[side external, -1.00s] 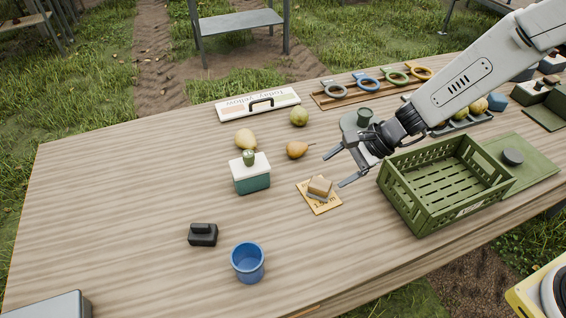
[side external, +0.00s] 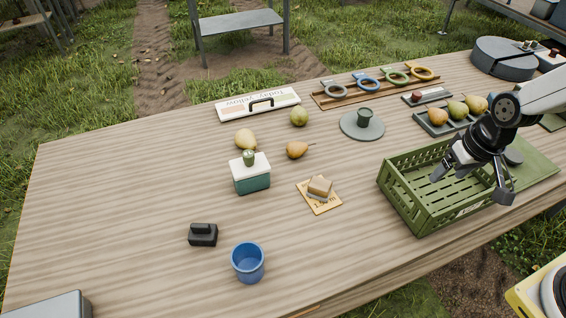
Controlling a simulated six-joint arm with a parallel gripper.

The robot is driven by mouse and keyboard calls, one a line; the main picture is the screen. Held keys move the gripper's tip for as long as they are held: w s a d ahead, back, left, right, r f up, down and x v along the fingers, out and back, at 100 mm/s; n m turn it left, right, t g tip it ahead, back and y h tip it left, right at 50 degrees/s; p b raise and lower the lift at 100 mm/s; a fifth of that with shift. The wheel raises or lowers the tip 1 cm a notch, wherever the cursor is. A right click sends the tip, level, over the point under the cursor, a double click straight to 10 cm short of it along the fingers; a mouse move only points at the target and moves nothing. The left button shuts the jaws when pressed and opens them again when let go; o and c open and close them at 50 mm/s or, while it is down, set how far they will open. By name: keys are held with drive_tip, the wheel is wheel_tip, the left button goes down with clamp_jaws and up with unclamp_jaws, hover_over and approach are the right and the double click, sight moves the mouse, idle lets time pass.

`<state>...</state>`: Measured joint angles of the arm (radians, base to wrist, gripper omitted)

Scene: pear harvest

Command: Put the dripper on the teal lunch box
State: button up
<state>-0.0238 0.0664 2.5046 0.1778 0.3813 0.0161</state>
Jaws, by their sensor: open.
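The teal lunch box (side external: 251,181) with a white lid stands upright left of the table's middle. A small green piece (side external: 249,158) sits on its lid; it may be the dripper, but it is too small to tell. A dark green cup-shaped thing (side external: 365,116) stands on a round grey plate (side external: 352,131) further back, and I cannot tell if that is the dripper instead. My gripper (side external: 470,186) is open and appears empty above the green crate at the right, well away from the lunch box.
The slatted green crate (side external: 408,207) stands under my gripper. A card with a tan block (side external: 320,186), loose pears (side external: 298,149), a blue cup (side external: 248,262) and a black block (side external: 203,235) lie around the lunch box. The table's left part is clear.

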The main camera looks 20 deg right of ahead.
drive_tip(key=shift+s+d+r+n+h, duration=0.2)
drive_tip(key=shift+s+d+n, duration=0.1)
drive_tip(key=shift+d+n, duration=0.2)
drive_tip(key=shift+s+d+r+n+h, duration=0.1)
drive_tip(key=shift+s+d+n+h, duration=0.15)
drive_tip(key=shift+d+n, duration=0.2)
idle(0.6)
